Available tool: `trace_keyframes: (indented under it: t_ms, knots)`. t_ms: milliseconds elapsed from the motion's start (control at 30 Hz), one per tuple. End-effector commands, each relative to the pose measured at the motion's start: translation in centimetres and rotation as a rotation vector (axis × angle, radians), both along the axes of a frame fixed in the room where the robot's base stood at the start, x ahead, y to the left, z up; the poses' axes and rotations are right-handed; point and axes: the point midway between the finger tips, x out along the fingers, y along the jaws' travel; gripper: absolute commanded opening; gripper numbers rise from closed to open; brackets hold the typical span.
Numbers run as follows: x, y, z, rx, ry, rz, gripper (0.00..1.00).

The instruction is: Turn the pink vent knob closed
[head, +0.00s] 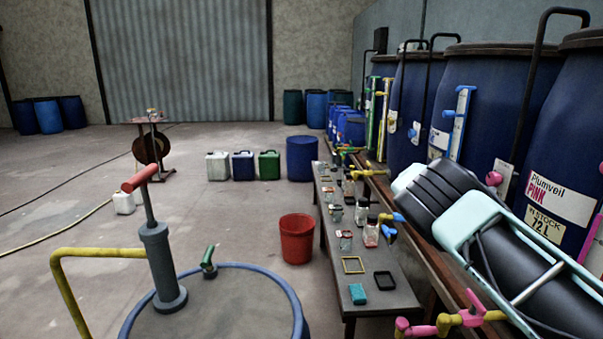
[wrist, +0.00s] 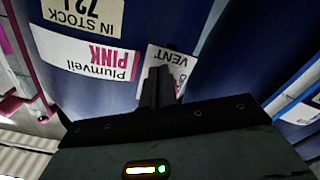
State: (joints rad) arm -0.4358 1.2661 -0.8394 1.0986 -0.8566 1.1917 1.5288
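A pink knob (head: 494,178) shows in the head view in front of a white card on the blue vat labelled "Plumveil PINK". In the wrist view the "VENT" card (wrist: 176,66) appears upside down beside the "Plumveil PINK" label (wrist: 85,52). My gripper (wrist: 158,75) points toward that card and covers part of it. Its dark fingers look close together, with nothing visible between them. The knob cannot be made out in the wrist view; the fingers may hide it. In the head view my arm hides the gripper.
Tall blue vats stand in a row at right, with pipes and coloured fittings. A low bench (head: 352,301) with jars, frames and a teal block runs below them. A red bucket (head: 297,238) stands beside it. The floor at left is mostly open.

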Motion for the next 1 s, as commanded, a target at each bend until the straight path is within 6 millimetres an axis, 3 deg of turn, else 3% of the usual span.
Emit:
trace_keyframes:
  t_ms: [1000]
  knots:
    - [0.78,0.0,0.07,-0.006,-0.005,0.002,0.0]
